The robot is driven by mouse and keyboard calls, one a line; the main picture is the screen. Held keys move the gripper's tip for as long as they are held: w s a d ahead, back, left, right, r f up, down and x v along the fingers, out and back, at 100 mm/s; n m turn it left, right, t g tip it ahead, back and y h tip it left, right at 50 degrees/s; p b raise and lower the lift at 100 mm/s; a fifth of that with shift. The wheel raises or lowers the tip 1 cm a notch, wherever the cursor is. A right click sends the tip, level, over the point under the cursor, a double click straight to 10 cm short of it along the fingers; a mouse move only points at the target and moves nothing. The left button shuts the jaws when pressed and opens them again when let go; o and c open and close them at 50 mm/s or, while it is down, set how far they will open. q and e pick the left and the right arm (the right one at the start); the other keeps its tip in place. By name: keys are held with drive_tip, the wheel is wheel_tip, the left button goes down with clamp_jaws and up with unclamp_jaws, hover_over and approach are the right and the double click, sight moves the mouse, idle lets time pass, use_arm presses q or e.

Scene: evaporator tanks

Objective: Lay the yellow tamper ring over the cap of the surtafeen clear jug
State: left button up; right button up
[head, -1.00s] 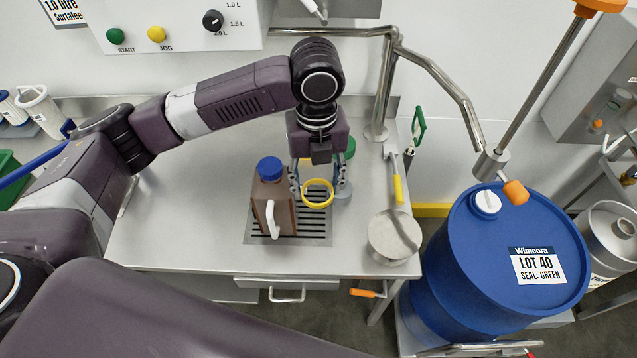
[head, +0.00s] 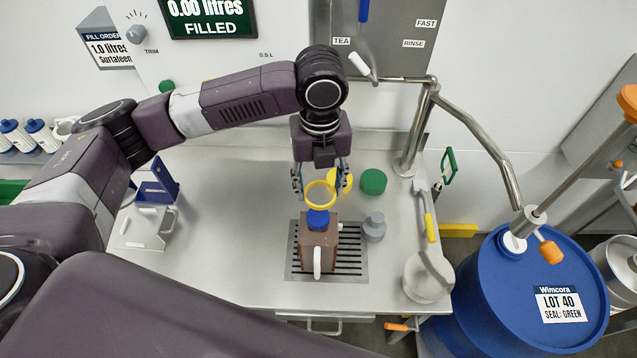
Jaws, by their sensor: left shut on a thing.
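The surtafeen jug (head: 318,255) stands upright on the drain grate, brown inside, with a blue cap (head: 318,219) and a pale handle facing me. My left gripper (head: 320,186) is shut on the yellow tamper ring (head: 321,203), which hangs between its fingers. In the picture the ring is just above the cap, its lower edge almost meeting or overlapping the cap's top. The height gap between ring and cap cannot be told. My right gripper is not in view.
A grey bottle-like piece (head: 375,228) stands right of the jug. A green disc (head: 373,182) and a yellow one (head: 343,181) lie behind.

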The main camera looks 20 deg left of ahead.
use_arm(q)
drive_tip(key=f, duration=0.3)
drive_tip(key=shift+a+f, duration=0.2)
drive_tip(key=shift+a+f+b, duration=0.1)
drive_tip(key=shift+f+b, duration=0.25)
drive_tip(key=shift+f, duration=0.4)
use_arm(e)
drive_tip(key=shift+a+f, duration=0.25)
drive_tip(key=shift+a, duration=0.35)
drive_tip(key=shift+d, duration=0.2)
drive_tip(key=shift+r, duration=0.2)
use_arm(q)
drive_tip(key=shift+p, duration=0.5)
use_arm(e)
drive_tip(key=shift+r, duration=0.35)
